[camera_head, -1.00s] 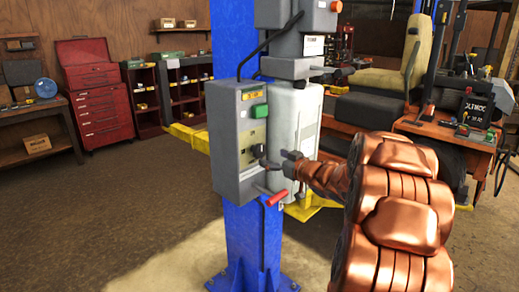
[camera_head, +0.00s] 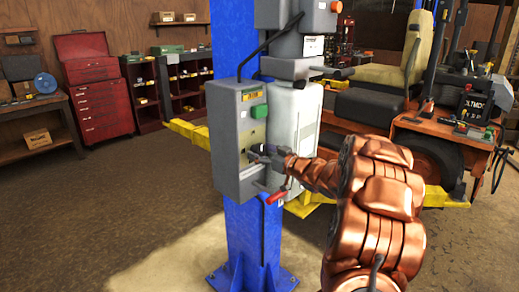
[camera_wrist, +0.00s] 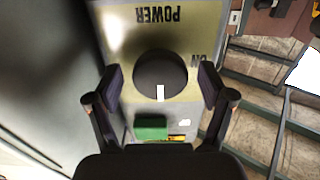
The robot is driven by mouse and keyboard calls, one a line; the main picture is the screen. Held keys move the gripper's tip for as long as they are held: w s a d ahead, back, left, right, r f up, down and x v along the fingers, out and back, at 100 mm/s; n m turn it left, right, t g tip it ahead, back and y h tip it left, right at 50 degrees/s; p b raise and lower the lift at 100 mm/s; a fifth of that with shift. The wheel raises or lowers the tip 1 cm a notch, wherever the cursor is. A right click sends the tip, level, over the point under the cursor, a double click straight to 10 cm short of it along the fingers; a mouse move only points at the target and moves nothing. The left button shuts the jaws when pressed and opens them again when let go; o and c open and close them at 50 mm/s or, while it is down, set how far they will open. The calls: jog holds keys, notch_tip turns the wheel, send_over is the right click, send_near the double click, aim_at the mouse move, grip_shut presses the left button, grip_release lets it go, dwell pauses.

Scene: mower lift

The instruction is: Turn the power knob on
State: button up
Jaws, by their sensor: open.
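The power knob (camera_wrist: 160,76) is a round black dial with a white mark, seen close up in the wrist view. The mark points toward the bottom of that picture, toward a green button. The label "POWER" reads upside down above the knob, and "ON" is at its right. My gripper (camera_wrist: 162,88) is open, with one finger on each side of the knob and a visible gap to it.
The control box is mounted on a blue lift post (camera_head: 240,235). A green button (camera_head: 259,111) is higher on the box. A red-handled lever (camera_head: 276,198) sticks out below my gripper. An orange mower (camera_head: 435,140) stands behind at the right. The floor at left is open.

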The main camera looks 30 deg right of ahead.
jog(key=shift+w+a, duration=0.1)
jog(key=shift+w, duration=0.35)
jog(key=c, duration=1.2)
